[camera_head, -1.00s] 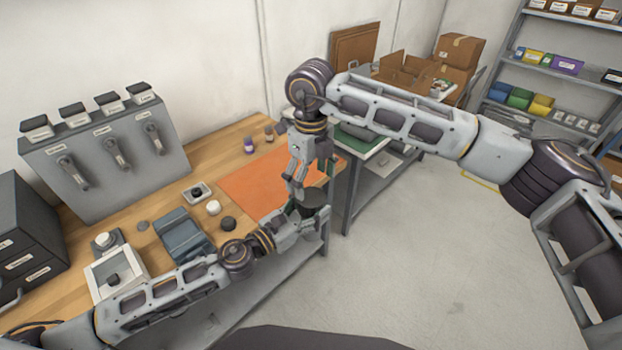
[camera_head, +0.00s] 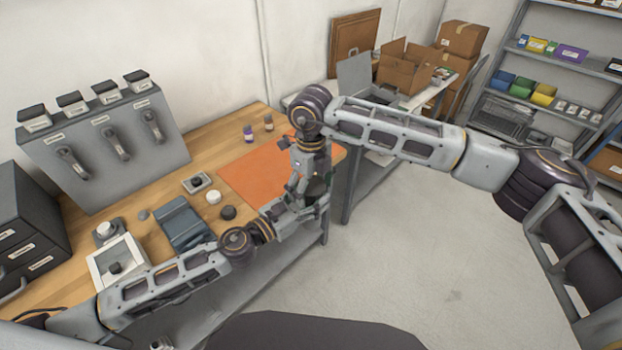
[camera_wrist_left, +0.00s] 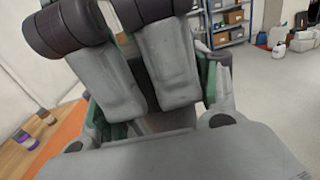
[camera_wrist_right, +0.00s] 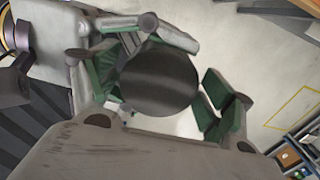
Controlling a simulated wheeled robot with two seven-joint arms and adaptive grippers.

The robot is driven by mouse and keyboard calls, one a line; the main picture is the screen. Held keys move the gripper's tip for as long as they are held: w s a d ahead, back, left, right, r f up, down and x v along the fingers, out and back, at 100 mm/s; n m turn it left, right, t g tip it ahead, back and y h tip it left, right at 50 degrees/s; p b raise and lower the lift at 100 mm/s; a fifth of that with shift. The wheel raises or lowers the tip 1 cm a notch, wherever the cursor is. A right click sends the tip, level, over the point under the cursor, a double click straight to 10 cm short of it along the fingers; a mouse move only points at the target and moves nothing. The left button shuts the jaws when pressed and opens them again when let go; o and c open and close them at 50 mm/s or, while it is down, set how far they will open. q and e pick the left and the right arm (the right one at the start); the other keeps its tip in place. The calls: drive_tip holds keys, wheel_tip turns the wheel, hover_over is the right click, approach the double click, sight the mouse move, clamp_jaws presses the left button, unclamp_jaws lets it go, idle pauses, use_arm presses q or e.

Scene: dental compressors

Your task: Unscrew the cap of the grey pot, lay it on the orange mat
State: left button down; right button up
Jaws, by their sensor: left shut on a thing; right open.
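The pot is held at the table's front right corner. From above, the right wrist view shows its round dark cap (camera_wrist_right: 160,78); the pot's body is mostly hidden. My left gripper (camera_head: 312,205) is shut on the pot. My right gripper (camera_head: 299,188) is open, pointing down over the cap. In the right wrist view its green-padded fingers lie on either side of the cap, with a gap on the right. In the left wrist view my right gripper (camera_wrist_left: 160,65) blocks the pot. The orange mat (camera_head: 250,178) lies flat on the wooden table, its visible part bare.
A purple-labelled bottle (camera_head: 248,132) and a brown jar (camera_head: 268,123) stand behind the mat. A white round piece (camera_head: 213,197), a dark round piece (camera_head: 228,212) and a blue-grey case (camera_head: 183,224) lie left of it. A grey panel with handles (camera_head: 105,148) stands at the back left.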

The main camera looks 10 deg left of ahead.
drive_tip(key=shift+f, duration=0.35)
drive_tip(key=c, duration=0.9)
drive_tip(key=o, duration=1)
drive_tip(key=shift+c, duration=0.2)
drive_tip(key=shift+r, duration=0.2)
drive_tip(key=shift+r, duration=2.1)
